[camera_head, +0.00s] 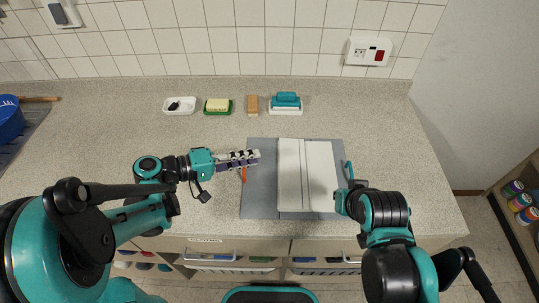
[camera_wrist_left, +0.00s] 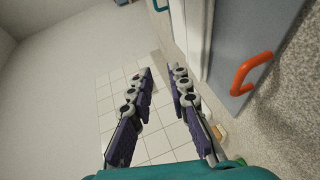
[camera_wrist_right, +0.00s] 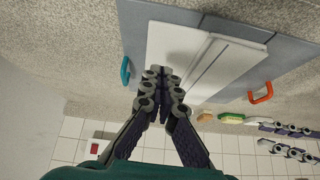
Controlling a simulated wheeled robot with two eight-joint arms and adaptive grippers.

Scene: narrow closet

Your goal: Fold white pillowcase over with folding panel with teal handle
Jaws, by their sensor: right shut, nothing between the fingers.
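The white pillowcase (camera_head: 322,180) lies on the grey folding board (camera_head: 260,200). A raised strip of cloth (camera_head: 290,180) runs along its left side and looks folded over. The teal handle (camera_head: 349,170) is at the board's right edge, and it also shows in the right wrist view (camera_wrist_right: 125,70). An orange handle (camera_wrist_right: 262,93) is on the opposite edge. My left gripper (camera_head: 257,156) is open and empty near the board's left edge, by the orange handle (camera_wrist_left: 250,72). My right gripper (camera_wrist_right: 160,72) is shut and empty, beside the teal handle and in front of the pillowcase; my arm hides it in the head view.
Along the back of the counter are a white dish (camera_head: 179,106), a yellow sponge on green (camera_head: 217,106), a brown block (camera_head: 252,105) and a teal brush on a white tray (camera_head: 286,103). A blue container (camera_head: 10,118) stands far left.

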